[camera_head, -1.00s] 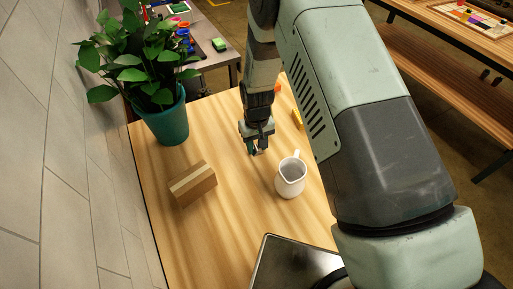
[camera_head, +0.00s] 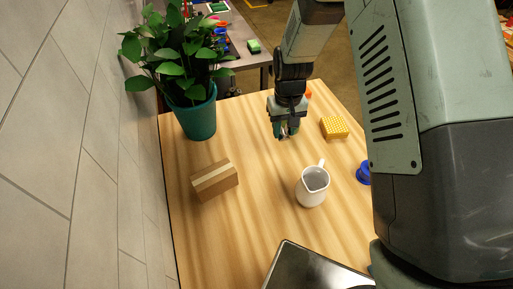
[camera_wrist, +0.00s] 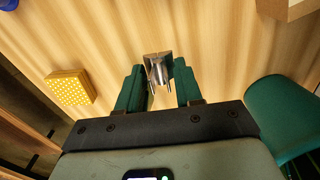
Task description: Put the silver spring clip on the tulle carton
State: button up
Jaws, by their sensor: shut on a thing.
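My gripper (camera_head: 287,131) is shut on the silver spring clip (camera_wrist: 158,69), which sits between the fingertips in the wrist view. In the head view the gripper is over the far middle of the wooden table, and the clip shows only as a small bright spot under it. Whether the clip is clear of the table is hard to tell. A brown carton with a pale tape stripe (camera_head: 215,180), likely the tulle carton, stands on the table at the left, nearer the camera than the gripper. Its corner also shows at the wrist view's top right (camera_wrist: 287,8).
A white jug (camera_head: 312,187) stands right of the carton. A potted plant (camera_head: 195,116) is at the far left by the wall. A yellow dotted block (camera_head: 335,127) and a blue object (camera_head: 363,173) lie right. A dark flat tray (camera_head: 310,270) is at the near edge.

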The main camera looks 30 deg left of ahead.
jog(key=s+a+r+n, duration=0.3)
jog(key=s+a+r, duration=0.1)
jog(key=s+a, duration=0.4)
jog(key=n, duration=0.3)
send_near(213, 174)
notch_tip(213, 174, down, 6)
jog(key=shift+f, duration=0.2)
jog(key=o, duration=1)
